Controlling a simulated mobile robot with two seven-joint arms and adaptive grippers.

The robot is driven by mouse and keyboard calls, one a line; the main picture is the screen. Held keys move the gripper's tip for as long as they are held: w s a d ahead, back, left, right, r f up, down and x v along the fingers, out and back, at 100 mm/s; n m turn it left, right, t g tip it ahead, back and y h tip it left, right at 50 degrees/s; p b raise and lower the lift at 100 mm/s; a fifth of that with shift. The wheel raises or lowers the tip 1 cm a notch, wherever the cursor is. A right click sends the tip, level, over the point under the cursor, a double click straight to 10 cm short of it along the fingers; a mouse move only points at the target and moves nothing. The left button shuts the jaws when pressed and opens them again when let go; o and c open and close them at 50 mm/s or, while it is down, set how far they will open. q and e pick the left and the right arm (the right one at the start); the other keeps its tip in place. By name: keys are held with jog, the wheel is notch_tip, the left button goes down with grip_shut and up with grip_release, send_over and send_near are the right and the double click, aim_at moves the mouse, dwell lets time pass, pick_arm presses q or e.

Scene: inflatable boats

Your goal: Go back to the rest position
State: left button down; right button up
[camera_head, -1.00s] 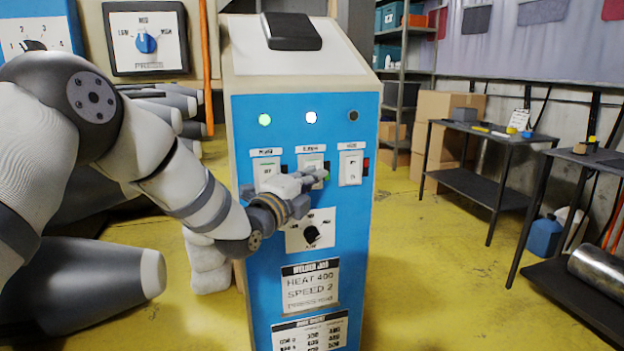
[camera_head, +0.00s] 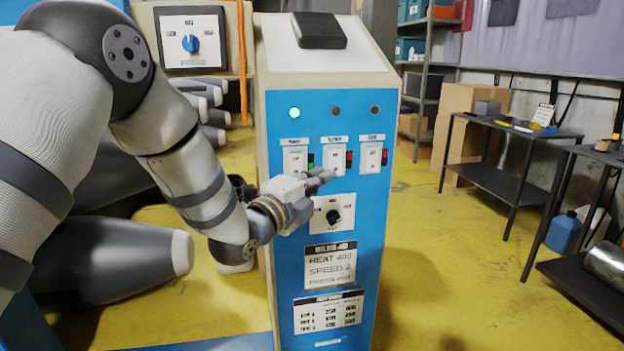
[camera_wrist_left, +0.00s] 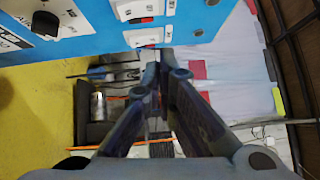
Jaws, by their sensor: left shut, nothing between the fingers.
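My left gripper (camera_head: 318,182) is shut and empty, in front of the blue control panel (camera_head: 285,255) of the machine, just below its middle switch (camera_head: 334,158). I cannot tell whether it touches the panel. Its shut fingers also show in the left wrist view (camera_wrist_left: 163,75), with the panel (camera_wrist_left: 105,30) along the top. The left lamp (camera_head: 294,112) is lit green; the middle lamp (camera_head: 335,111) and right lamp (camera_head: 375,110) are dark. A black knob (camera_head: 333,216) sits below the gripper. My right gripper is not in view.
Two dark metal tables (camera_head: 500,180) stand at the right, with a blue jug (camera_head: 564,232) near them. Cardboard boxes (camera_head: 458,122) and a shelf (camera_head: 424,75) stand behind. Grey rolls (camera_head: 140,268) lie at the left. Yellow floor (camera_head: 440,270) is clear between machine and tables.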

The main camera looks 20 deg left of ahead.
pick_arm(q)
jog(key=shift+v, duration=1.1)
jog(key=shift+d+r, duration=0.1)
jog(key=shift+d, duration=0.05)
jog(key=s+f+n+g+y, duration=0.1)
jog(key=s+f+n+g, duration=0.55)
jog(key=f, duration=0.75)
jog(key=s+f+n+g+y, duration=0.1)
jog(key=s+f+n+g, duration=0.25)
jog(key=s+f, duration=0.8)
jog(key=s+f+n+g, duration=0.4)
jog(key=s+f+n, duration=0.1)
jog(key=s+f, duration=0.7)
jog(key=s+f+n+g+y, duration=0.1)
jog(key=s+n+g, duration=0.5)
jog(key=s, duration=1.5)
jog(key=shift+f+n+g+y, duration=0.3)
jog(key=shift+f, duration=0.2)
